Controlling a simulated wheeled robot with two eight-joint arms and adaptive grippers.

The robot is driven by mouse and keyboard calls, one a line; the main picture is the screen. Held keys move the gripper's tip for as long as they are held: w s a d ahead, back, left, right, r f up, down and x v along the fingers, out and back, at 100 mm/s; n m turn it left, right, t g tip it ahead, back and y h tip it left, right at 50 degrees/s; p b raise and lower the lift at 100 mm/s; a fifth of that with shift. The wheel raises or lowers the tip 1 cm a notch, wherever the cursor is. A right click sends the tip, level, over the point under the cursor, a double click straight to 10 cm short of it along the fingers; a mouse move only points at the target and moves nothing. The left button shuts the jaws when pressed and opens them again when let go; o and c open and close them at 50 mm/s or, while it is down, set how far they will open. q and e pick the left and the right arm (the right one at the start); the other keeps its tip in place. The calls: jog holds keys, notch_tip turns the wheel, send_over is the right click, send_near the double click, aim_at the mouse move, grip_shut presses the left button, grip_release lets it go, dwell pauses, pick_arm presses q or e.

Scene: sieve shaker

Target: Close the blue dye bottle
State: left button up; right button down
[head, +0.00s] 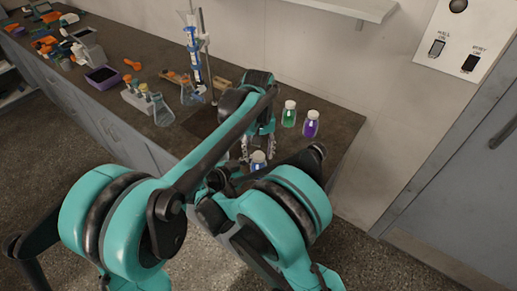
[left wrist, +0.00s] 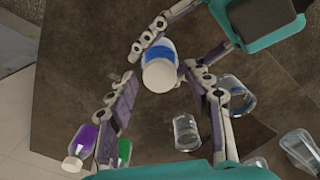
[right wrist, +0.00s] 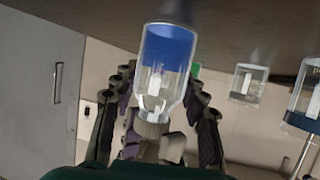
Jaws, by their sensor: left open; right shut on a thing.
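The blue dye bottle (head: 258,163) is near the table's front edge in the head view, with a white cap on top. In the left wrist view the cap (left wrist: 160,76) faces the camera; how tightly it sits cannot be told. In the right wrist view the bottle (right wrist: 168,55) looks upside down, blue liquid at the top. My right gripper (left wrist: 165,58) is shut on the bottle, its fingers on both sides; in the head view my arm hides it. My left gripper (head: 258,148) is open above the cap, fingers apart and not touching it.
A green bottle (head: 289,114) and a purple bottle (head: 311,124), both white-capped, stand to the right. Clear glass vessels, including a jar (left wrist: 236,95), are near the left gripper. A burette stand (head: 206,60) and a flask (head: 162,110) stand farther left.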

pick_arm(q)
grip_shut()
jog(key=shift+m, duration=0.9)
jog(key=shift+o, duration=0.7)
grip_release()
notch_tip(320, 180, up, 12)
